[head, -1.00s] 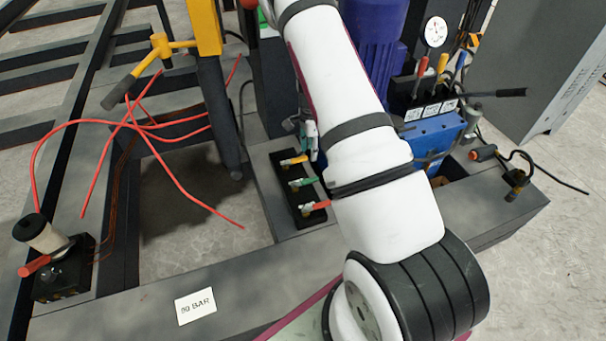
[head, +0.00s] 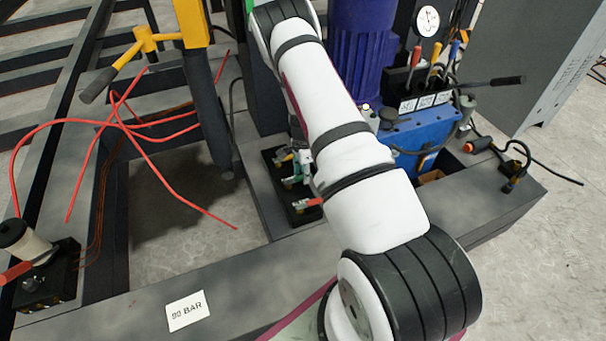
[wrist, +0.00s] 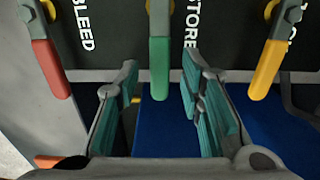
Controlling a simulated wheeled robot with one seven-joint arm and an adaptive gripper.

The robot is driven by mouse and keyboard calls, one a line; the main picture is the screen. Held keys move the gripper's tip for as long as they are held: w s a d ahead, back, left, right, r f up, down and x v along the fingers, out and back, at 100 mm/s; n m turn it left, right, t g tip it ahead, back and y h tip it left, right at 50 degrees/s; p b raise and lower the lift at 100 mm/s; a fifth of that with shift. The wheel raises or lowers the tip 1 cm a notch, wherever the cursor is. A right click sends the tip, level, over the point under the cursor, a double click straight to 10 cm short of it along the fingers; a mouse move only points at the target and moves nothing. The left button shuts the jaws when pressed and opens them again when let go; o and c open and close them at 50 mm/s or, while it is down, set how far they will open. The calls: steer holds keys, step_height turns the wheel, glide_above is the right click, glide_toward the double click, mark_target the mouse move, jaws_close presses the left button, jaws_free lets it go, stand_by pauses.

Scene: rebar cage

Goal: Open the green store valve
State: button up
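The green store valve lever (wrist: 160,65) hangs down the middle of the wrist view, beside the word STORE on a dark panel (wrist: 115,50). My gripper (wrist: 161,72) is open, with one finger on each side of the lever's lower end. A gap shows on both sides, so it does not grip the lever. In the head view the green lever (head: 291,181) sits on the black valve block (head: 270,160), between a yellow lever (head: 284,158) and a red lever (head: 308,203). My arm hides most of my gripper there.
In the wrist view, the red bleed lever (wrist: 50,68) is left and a yellow lever (wrist: 266,68) is right, both close to my fingers. A blue pump unit (head: 425,135) and blue motor (head: 362,55) stand right of the block. Red hoses (head: 150,135) lie left.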

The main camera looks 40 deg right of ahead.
jaws_close()
steer(key=shift+w+n, duration=0.15)
steer(key=shift+n, duration=0.15)
steer(key=w+n+b, duration=0.1)
steer(key=n, duration=0.1)
steer(key=shift+w+d+f+n, duration=0.1)
steer(key=shift+w+n, duration=0.1)
steer(key=shift+n, duration=0.2)
steer(key=n, duration=0.1)
steer(key=w+n+b, duration=0.1)
steer(key=n, duration=0.1)
steer(key=w+n, duration=0.1)
steer(key=shift+a+b, duration=0.25)
steer(key=shift+b, duration=0.15)
steer(key=n, duration=0.1)
steer(key=w+n, duration=0.1)
steer(key=n, duration=0.1)
steer(key=a+n+b, duration=0.1)
steer(key=n, duration=0.1)
steer(key=shift+w+a, duration=0.1)
steer(key=shift+w, duration=0.3)
steer(key=n, duration=0.1)
steer(key=w+a+n, duration=0.1)
steer(key=n, duration=0.1)
steer(key=shift+a, duration=0.15)
steer(key=shift+w+a+n, duration=0.15)
steer(key=shift+a+n, duration=0.4)
steer(key=shift+n, duration=0.75)
